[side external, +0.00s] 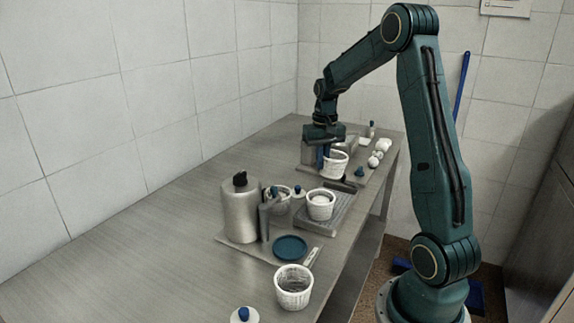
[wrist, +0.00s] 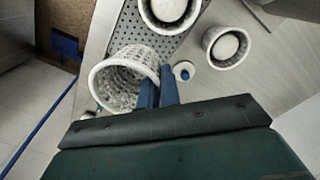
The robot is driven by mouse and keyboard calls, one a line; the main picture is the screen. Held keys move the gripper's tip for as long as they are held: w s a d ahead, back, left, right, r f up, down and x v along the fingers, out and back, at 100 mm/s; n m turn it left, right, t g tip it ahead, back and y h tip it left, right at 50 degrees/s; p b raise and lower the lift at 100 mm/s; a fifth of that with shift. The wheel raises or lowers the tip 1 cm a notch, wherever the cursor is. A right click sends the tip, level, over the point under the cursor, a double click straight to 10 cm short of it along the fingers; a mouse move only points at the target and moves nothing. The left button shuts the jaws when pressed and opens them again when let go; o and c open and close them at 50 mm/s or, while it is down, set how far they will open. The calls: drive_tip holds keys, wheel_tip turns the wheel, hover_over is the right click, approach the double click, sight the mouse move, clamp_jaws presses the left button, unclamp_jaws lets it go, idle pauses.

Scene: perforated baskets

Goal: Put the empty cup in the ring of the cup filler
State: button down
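An empty white perforated cup (side external: 333,168) is at the far end of the table; its open inside shows in the wrist view (wrist: 122,82). My gripper (side external: 323,158) is over it, with its blue fingers (wrist: 158,92) close together on either side of the cup's rim wall. The cup looks tilted in the wrist view. Whether its base touches anything below is unclear. A grey metal unit (side external: 310,154) stands just behind my gripper and is partly hidden. I cannot make out the filler's ring for certain.
A metal canister (side external: 240,210), a blue disc (side external: 290,248) and another cup (side external: 294,286) are nearer. White balls (side external: 375,158) lie at the far right. The table's left side is clear.

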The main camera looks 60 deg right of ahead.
wheel_tip(320, 180, up, 4)
drive_tip(key=shift+r, duration=0.25)
drive_tip(key=a+n+h, duration=0.1)
drive_tip(key=a+n, duration=0.5)
drive_tip(key=a, duration=1.9)
drive_tip(key=shift+w+d+f, duration=0.1)
drive_tip(key=shift+d+f, duration=0.05)
drive_tip(key=shift+f, duration=1.2)
drive_tip(key=shift+w+d+f, duration=0.1)
drive_tip(key=shift+f, duration=1.25)
drive_tip(key=shift+f, duration=0.15)
drive_tip(key=shift+f, duration=4.2)
drive_tip(key=shift+f, duration=0.6)
